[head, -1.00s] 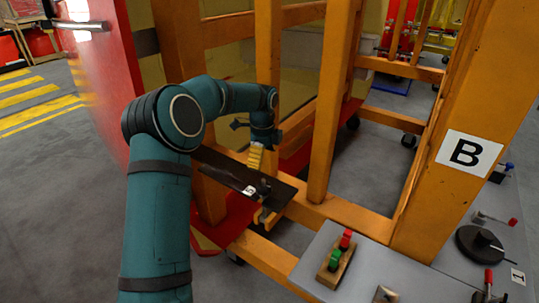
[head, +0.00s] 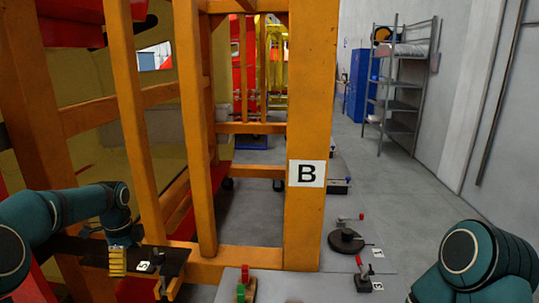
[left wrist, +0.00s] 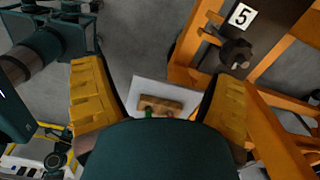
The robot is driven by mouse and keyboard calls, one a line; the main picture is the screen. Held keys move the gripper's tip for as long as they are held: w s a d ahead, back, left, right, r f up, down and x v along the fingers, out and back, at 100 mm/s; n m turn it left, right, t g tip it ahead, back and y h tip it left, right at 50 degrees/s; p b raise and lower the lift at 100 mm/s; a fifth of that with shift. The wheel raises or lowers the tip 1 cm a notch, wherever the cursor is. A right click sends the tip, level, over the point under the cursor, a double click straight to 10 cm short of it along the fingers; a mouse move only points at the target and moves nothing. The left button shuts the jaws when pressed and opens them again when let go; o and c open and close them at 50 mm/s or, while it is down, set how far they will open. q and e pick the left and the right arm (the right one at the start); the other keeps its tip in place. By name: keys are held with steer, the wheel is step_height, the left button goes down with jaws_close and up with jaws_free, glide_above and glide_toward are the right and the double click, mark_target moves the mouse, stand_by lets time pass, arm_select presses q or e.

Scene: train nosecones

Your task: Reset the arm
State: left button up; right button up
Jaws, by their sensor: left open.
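My left arm comes in at the lower left of the head view. Its gripper (head: 118,262) has yellow fingers and hangs beside the dark plate (head: 172,262) labelled 5. In the left wrist view the yellow fingers (left wrist: 158,100) are spread wide with nothing between them. The plate with the 5 (left wrist: 270,45) and its dark knob lie to the right of them, apart. My right arm (head: 480,262) shows only as a teal joint at the lower right of the head view. Its gripper is not seen.
An orange frame with a post marked B (head: 306,174) stands in the middle. A grey table (head: 305,285) at the bottom holds a block with red and green knobs (head: 244,286). A round black fixture (head: 346,241) is right of it.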

arm_select(q)
steer(key=s+d+f+n+t+h+b, duration=0.1)
steer(key=s+d+f+n+h+b, duration=0.15)
steer(key=d+f, duration=0.65)
steer(key=s+d+f+n+h+b, duration=0.1)
steer(key=s+d+f+n, duration=0.25)
steer(key=d+f, duration=0.65)
steer(key=s+d+f+n+b, duration=0.1)
steer(key=s+d+f+n, duration=0.2)
steer(key=s+f+n, duration=0.1)
steer(key=s+d+f+n+b, duration=0.2)
steer(key=s+f+n, duration=0.2)
steer(key=s, duration=0.5)
steer(key=s+d+f+n+t+b, duration=0.1)
steer(key=s+d+f+n, duration=0.2)
steer(key=s+f, duration=0.3)
steer(key=shift+s+d+f+n, duration=0.3)
steer(key=shift+s+n, duration=0.1)
steer(key=shift+n, duration=0.4)
arm_select(e)
step_height(320, 180, down, 9)
steer(key=s, duration=0.1)
steer(key=shift+a+r, duration=0.2)
steer(key=shift+a, duration=0.05)
arm_select(q)
steer(key=shift+h, duration=0.25)
